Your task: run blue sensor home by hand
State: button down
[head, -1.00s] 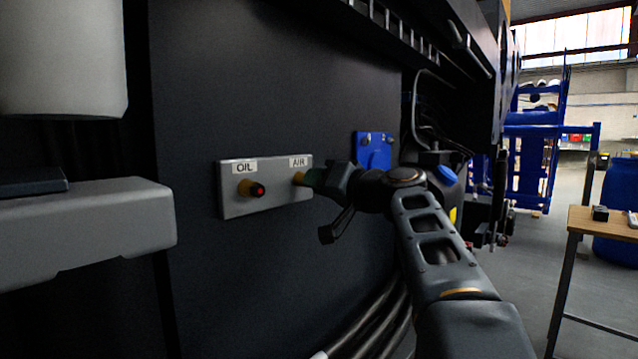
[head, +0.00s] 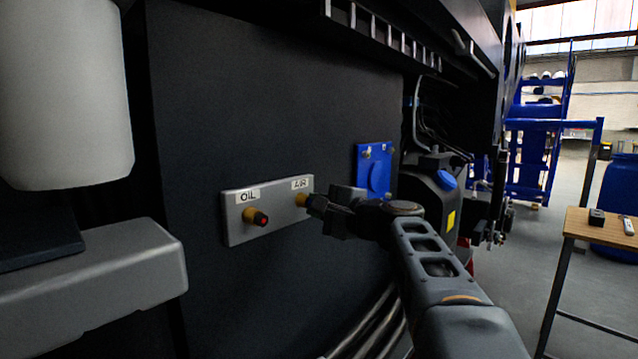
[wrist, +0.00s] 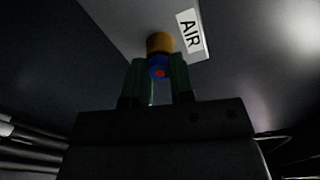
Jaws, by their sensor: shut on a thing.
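In the head view my gripper (head: 317,206) is at the AIR fitting (head: 301,200) on the grey plate (head: 272,219). The gripper hides the sensor there. I cannot tell how deep the sensor sits in the fitting.
Hoses (head: 365,330) run below. A wooden table (head: 600,226) stands at the right, with open floor before it.

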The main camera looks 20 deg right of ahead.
jog(key=m+p, duration=0.2)
jog(key=m, duration=0.1)
jog(key=m+p, duration=0.5)
jog(key=m, duration=0.1)
jog(key=shift+r, duration=0.35)
jog(key=c, duration=1.3)
grip_release()
jog(key=shift+f+m, duration=0.3)
jog(key=shift+f, duration=0.1)
jog(key=shift+c, duration=0.2)
jog(key=o, duration=0.4)
jog(key=shift+o, duration=0.2)
jog(key=shift+b+v, duration=0.4)
jog(key=shift+v, duration=2.05)
